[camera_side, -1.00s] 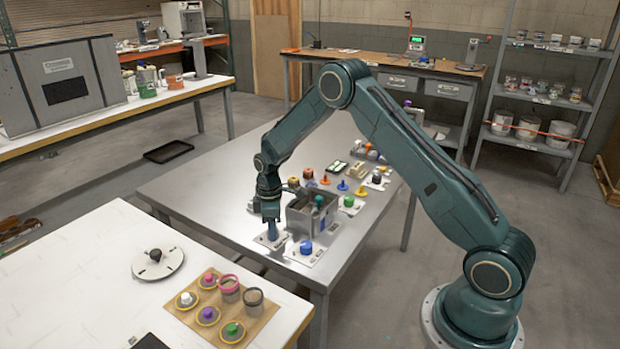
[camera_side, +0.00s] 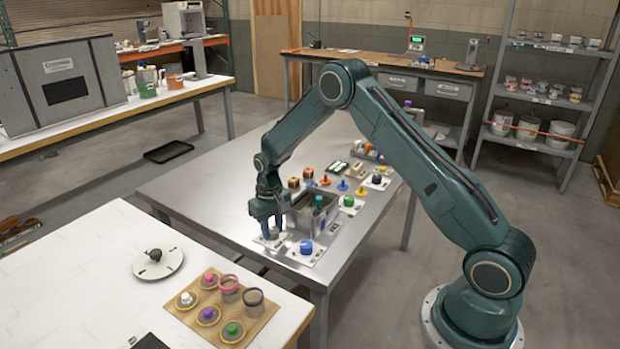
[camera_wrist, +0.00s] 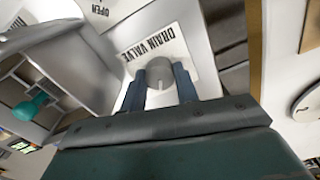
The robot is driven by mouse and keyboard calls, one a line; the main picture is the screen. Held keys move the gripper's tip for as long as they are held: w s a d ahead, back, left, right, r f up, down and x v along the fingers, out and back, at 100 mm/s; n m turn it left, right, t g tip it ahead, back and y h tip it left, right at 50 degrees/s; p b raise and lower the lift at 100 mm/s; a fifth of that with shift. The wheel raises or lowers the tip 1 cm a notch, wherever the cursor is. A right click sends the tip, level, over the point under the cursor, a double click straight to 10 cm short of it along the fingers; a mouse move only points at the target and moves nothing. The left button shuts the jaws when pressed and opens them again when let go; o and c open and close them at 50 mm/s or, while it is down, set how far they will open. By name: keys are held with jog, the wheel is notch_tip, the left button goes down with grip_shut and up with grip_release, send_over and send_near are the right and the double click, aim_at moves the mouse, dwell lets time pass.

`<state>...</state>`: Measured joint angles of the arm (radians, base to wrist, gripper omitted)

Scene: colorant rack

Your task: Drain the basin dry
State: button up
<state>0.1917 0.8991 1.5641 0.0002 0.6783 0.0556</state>
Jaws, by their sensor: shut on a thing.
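The basin (camera_side: 299,222) is a grey metal box on the steel table, with a teal-green object (camera_side: 319,203) inside. It also shows at the left of the wrist view (camera_wrist: 70,58), where the teal object (camera_wrist: 30,104) lies in it. The drain valve is a grey round knob (camera_wrist: 160,74) on a white plate lettered "DRAIN VALVE" (camera_wrist: 152,43). My gripper (camera_wrist: 160,90) is shut on the knob, with a blue-grey finger on each side. In the side view my gripper (camera_side: 270,234) is low over the valve plate (camera_side: 268,243), beside the basin; the knob is mostly hidden there.
A blue knob (camera_side: 306,247) on a white plate stands close to the right of my gripper. Several coloured knobs and pegs stand behind the basin. A plate marked "OPEN" (camera_wrist: 97,12) is near the valve. The steel table (camera_side: 200,200) is clear to the left.

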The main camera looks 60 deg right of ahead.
aim_at(272, 229)
jog(key=shift+m, duration=1.7)
jog(key=o, duration=1)
jog(key=shift+r, duration=0.15)
notch_tip(272, 229, up, 14)
jog(key=shift+f, duration=0.2)
jog(key=shift+r, duration=0.1)
